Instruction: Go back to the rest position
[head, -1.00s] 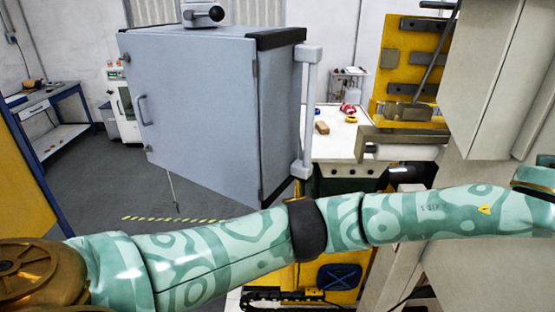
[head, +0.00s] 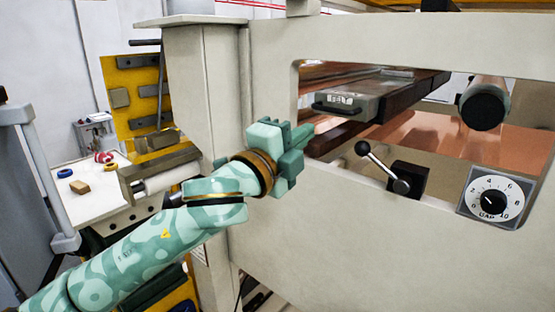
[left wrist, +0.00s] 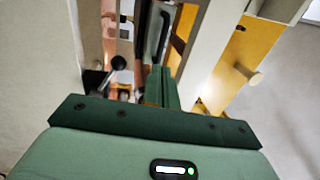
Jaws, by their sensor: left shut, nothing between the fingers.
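My left gripper (head: 305,136) is at the left edge of the opening in a large beige machine (head: 350,240). It is shut with nothing between its fingers. My green patterned left arm reaches up to it from the lower left in the head view. In the left wrist view the closed fingers (left wrist: 162,88) point toward the opening, where copper-coloured surfaces show. My right gripper is in neither view.
A grey block with a handle (head: 345,105), a black-knobbed lever (head: 384,165) and a dial (head: 491,197) are at the opening. A white worktable (head: 90,205) with small items and a yellow tool panel (head: 135,100) stand at the left.

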